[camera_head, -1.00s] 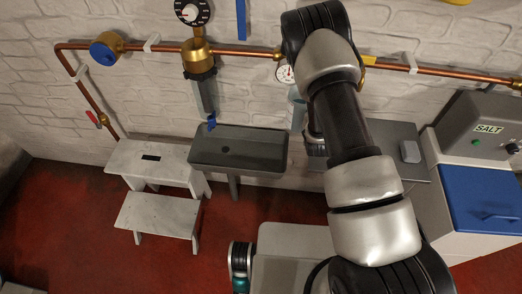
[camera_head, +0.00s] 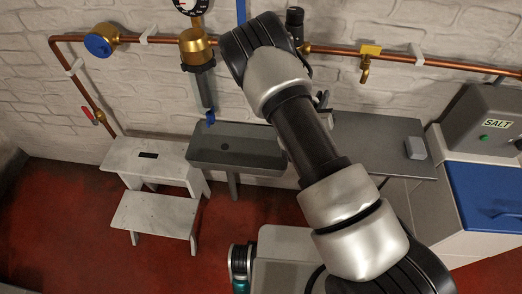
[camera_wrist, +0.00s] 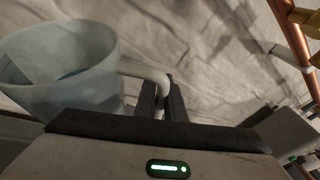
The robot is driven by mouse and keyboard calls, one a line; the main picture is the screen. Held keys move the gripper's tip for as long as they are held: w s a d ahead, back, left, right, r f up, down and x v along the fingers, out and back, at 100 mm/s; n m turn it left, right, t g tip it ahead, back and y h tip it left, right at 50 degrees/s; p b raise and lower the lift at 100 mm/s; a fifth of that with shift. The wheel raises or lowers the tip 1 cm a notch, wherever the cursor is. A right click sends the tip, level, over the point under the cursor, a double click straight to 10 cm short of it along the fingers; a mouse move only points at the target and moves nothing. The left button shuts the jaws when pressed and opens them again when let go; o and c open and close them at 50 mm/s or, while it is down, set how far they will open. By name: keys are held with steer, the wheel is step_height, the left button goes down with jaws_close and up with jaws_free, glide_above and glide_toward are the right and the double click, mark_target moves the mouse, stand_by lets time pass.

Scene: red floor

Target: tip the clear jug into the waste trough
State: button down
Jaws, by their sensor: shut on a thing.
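The clear jug (camera_wrist: 75,65) fills the left of the wrist view, pale and see-through. My gripper (camera_wrist: 163,98) is shut on its curved handle (camera_wrist: 155,76). I see into the jug's wide mouth and cannot tell how far it is tilted or whether it holds anything. In the head view the jug is hidden behind my arm, and so is most of my gripper. The waste trough (camera_head: 237,163) is a dark grey basin against the wall, with a drain hole in its floor. My arm's far end reaches over the trough's right end in the picture.
A filter housing (camera_head: 198,50) with a blue tap hangs above the trough's left part. A copper pipe (camera_head: 430,61) runs along the wall. A white step stool (camera_head: 150,205) stands left, a grey counter (camera_head: 375,140) right, then a salt unit (camera_head: 497,124).

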steer(key=shift+s+a+f+n+t+b, duration=0.15)
steer(key=shift+a+f+n+t+b, duration=0.25)
steer(key=shift+a+f+n+b, duration=0.45)
steer(key=shift+s+a+r+n+t+h+b, duration=0.15)
steer(key=shift+a+r+n+t+b, duration=0.1)
steer(key=shift+r+b, duration=0.2)
steer(key=shift+s+a+r+n+t+h+b, duration=0.1)
steer(key=shift+r+t+h+b, duration=0.05)
steer(key=shift+r+t+b, duration=0.2)
steer(key=shift+a+r+n+t, duration=0.25)
steer(key=shift+r+n, duration=0.1)
steer(key=shift+r, duration=0.3)
steer(key=shift+a+r+n+t, duration=0.15)
steer(key=shift+r+n+t, duration=0.15)
steer(key=shift+r, duration=0.4)
steer(key=shift+s+a+r+n+t+b, duration=0.15)
steer(key=shift+a+n+t+b, duration=0.25)
steer(key=shift+b, duration=0.2)
steer(key=shift+s+a+r+n+t+b, duration=0.15)
steer(key=shift+a+n+b, duration=0.1)
steer(key=shift+n+b, duration=0.25)
steer(key=shift+s+a+r+n+t+b, duration=0.15)
steer(key=shift+s+a+n+t+b, duration=0.1)
steer(key=shift+a+n+t+b, duration=0.65)
stand_by(1.1)
steer(key=shift+s+a+f+n+b, duration=0.25)
steer(key=shift+a+f+n+b, duration=0.35)
steer(key=shift+f+b, duration=0.35)
stand_by(1.0)
